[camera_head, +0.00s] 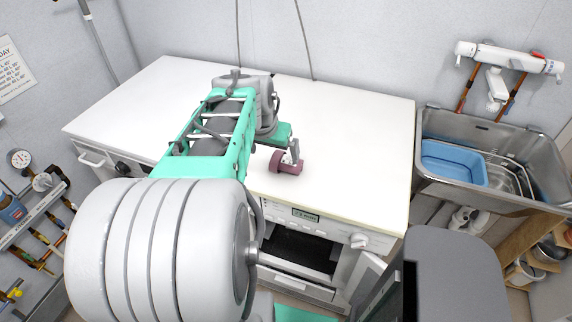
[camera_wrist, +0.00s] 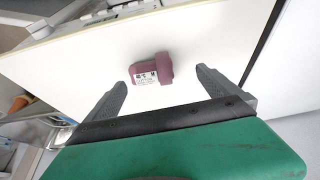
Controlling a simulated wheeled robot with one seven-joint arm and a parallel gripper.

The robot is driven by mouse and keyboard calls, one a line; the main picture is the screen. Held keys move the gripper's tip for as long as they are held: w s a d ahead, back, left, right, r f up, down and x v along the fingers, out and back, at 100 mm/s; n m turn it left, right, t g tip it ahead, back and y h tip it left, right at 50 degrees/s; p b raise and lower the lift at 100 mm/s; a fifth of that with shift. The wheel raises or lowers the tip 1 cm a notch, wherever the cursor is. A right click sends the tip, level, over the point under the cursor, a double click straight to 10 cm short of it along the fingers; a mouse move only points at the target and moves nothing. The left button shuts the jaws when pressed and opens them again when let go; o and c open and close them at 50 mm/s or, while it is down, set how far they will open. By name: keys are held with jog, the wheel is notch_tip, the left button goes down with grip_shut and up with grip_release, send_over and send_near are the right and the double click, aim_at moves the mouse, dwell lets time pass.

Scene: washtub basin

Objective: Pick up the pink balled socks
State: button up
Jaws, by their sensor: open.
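The pink balled socks (camera_head: 286,164) are a small mauve-pink bundle on the white worktop, near its front edge. In the wrist view the bundle (camera_wrist: 165,66) shows a white label with dark print. It lies between the lines of my two fingers and a little beyond their tips. My gripper (camera_wrist: 162,80) is open and empty, its fingers spread wider than the bundle. In the head view my gripper (camera_head: 294,152) is right at the bundle and partly covers it. Contact cannot be told.
The white worktop (camera_head: 350,130) is otherwise clear. Below its front is an appliance with an open door (camera_head: 372,275). A metal sink (camera_head: 465,125) with a blue basin (camera_head: 452,165) stands to the right. Pipes and a gauge (camera_head: 20,158) are at the left.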

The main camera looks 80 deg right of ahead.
aim_at(286, 157)
jog(key=shift+s+d+f+m, duration=0.2)
jog(key=shift+s+d+f, duration=0.1)
jog(key=shift+s, duration=0.25)
jog(key=shift+s+d+f+m, duration=0.2)
jog(key=shift+s+d+f, duration=0.1)
jog(key=shift+s, duration=0.25)
jog(key=x, duration=0.3)
jog(key=d+p+x, duration=0.1)
jog(key=x, duration=0.2)
jog(key=shift+d, duration=0.15)
jog(key=c, duration=1.3)
jog(key=shift+r, duration=0.15)
